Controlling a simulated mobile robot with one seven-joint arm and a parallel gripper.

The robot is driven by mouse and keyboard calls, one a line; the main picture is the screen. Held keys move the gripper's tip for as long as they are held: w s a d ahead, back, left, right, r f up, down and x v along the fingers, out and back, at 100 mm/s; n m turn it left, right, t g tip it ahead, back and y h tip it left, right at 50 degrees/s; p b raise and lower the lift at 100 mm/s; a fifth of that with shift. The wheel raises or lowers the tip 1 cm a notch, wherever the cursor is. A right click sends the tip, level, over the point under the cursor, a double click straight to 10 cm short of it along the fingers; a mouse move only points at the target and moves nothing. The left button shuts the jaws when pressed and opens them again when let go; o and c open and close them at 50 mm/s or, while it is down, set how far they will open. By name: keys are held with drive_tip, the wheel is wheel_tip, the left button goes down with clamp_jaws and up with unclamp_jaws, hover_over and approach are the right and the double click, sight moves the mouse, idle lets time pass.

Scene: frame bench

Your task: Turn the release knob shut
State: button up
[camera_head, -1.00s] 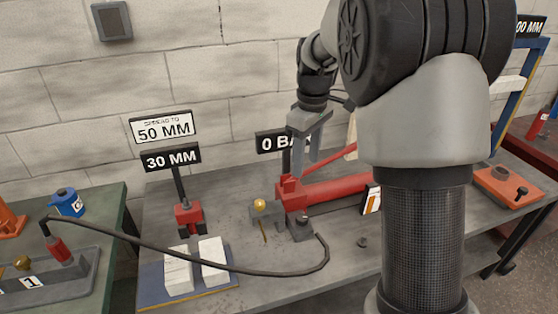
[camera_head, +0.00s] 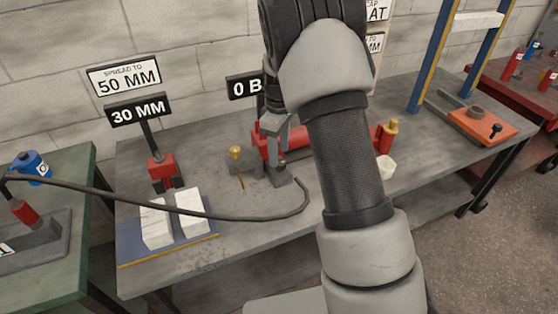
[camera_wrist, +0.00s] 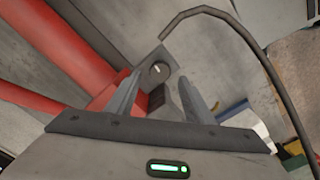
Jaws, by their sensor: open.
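The knob (camera_wrist: 159,70) is dark and round with a pale mark, on a grey block at the end of the red hand pump (camera_wrist: 108,94). In the wrist view it sits between and just beyond the tips of my open gripper (camera_wrist: 160,82); contact cannot be told. In the head view my gripper (camera_head: 271,148) points down over the grey block (camera_head: 277,179) in front of the red pump body (camera_head: 297,139), and hides the knob. The jaws hold nothing.
A black hose (camera_head: 255,217) curves across the bench front to the block. A brass-topped gauge fitting (camera_head: 236,153) stands close left. A red spreader (camera_head: 162,170) and white blocks (camera_head: 190,208) are further left. The 0 BAR sign (camera_head: 243,88) stands behind.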

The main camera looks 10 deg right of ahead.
sight(280, 166)
drive_tip(key=shift+f, duration=1.7)
drive_tip(key=c, duration=1)
drive_tip(key=shift+c, duration=0.2)
